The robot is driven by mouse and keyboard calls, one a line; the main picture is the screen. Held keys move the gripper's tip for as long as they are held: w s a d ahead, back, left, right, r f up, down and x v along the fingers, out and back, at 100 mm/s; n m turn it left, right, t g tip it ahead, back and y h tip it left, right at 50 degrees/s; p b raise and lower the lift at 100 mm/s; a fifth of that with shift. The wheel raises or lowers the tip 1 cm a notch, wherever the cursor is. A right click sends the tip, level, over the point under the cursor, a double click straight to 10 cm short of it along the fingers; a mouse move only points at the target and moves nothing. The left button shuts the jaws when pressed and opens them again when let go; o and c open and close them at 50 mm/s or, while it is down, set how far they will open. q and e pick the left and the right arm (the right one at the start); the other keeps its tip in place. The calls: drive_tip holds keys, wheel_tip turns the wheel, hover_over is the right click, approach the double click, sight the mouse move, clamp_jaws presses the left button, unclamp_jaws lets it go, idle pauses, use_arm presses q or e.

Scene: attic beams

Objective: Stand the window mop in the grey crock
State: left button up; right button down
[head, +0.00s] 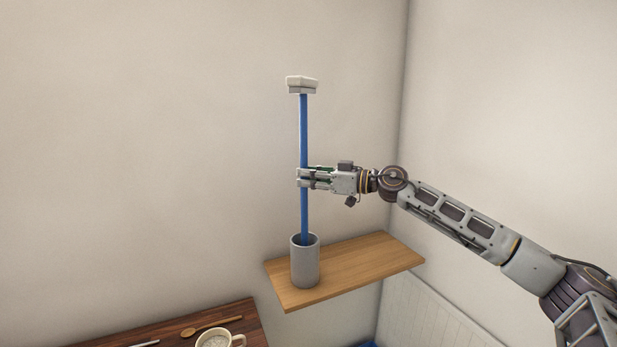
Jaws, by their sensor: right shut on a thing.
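The window mop (304,130) has a long blue handle and a pale head at its top. It stands close to upright. My right gripper (303,179) is shut on the blue handle near its middle, coming from the right. The handle's lower end passes behind the front rim of the grey crock (305,267) and into its mouth. How deep the handle goes is hidden by the crock's wall. The crock stands upright on the left part of a wooden shelf. My left gripper is not in view.
The wooden shelf (365,264) is bare to the right of the crock. A darker wooden table (165,332) at the lower left bears a wooden spoon (207,327) and a white mug (220,340). Walls meet in a corner behind my right arm.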

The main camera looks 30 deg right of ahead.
drive_tip(key=shift+f, duration=0.5)
idle(0.3)
drive_tip(key=c, duration=1.3)
unclamp_jaws()
drive_tip(key=shift+o, duration=0.2)
drive_tip(key=shift+s+d, duration=0.1)
drive_tip(key=v, duration=0.6)
drive_tip(key=shift+s+d, duration=0.45)
drive_tip(key=shift+s, duration=0.05)
idle(1.1)
drive_tip(key=shift+s, duration=0.1)
